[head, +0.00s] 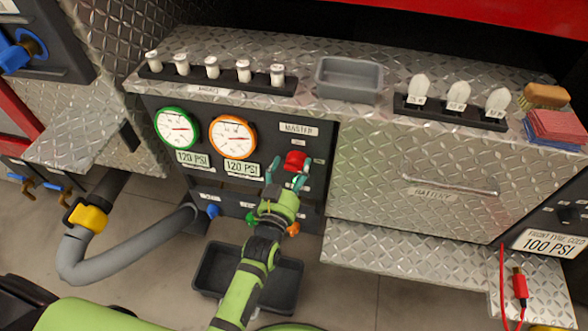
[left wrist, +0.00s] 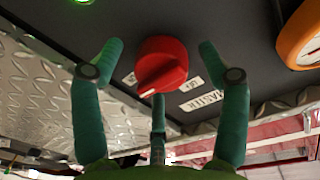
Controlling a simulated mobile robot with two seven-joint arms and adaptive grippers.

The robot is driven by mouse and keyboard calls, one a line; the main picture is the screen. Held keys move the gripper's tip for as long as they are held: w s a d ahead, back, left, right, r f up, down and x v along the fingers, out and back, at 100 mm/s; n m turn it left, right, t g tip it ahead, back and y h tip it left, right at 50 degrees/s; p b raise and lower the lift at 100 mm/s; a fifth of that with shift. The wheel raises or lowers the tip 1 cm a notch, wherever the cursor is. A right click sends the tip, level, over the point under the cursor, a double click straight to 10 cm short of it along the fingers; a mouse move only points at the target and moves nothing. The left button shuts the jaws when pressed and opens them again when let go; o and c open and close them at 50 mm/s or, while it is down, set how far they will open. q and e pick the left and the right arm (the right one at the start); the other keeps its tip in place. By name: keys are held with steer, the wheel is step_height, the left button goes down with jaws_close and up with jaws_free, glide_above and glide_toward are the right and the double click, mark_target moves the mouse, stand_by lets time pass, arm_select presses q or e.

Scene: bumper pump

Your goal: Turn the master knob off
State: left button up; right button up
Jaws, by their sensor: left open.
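The master knob (head: 296,161) is red and sits on a dark panel under the MASTER label (head: 299,129). In the left wrist view the knob (left wrist: 161,65) is close ahead, with a pale pointer mark at its lower left edge. The small label beside it (left wrist: 190,84) is upside down and hard to read. My left gripper (head: 287,172) is open at the knob. In the left wrist view its teal fingers (left wrist: 156,62) stand on either side of the knob, with visible gaps, not closed on it. My right gripper is not in view.
A green-rimmed gauge (head: 177,128) and an orange-rimmed gauge (head: 232,136) are left of the knob. A diamond-plate shelf above holds a grey tray (head: 349,80), several white-topped items and a brush (head: 545,95). A dark bin (head: 216,278) is on the floor below.

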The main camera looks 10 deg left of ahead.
arm_select(q)
steer(key=shift+w, duration=0.15)
steer(key=shift+c, duration=1.2)
steer(key=c, duration=0.9)
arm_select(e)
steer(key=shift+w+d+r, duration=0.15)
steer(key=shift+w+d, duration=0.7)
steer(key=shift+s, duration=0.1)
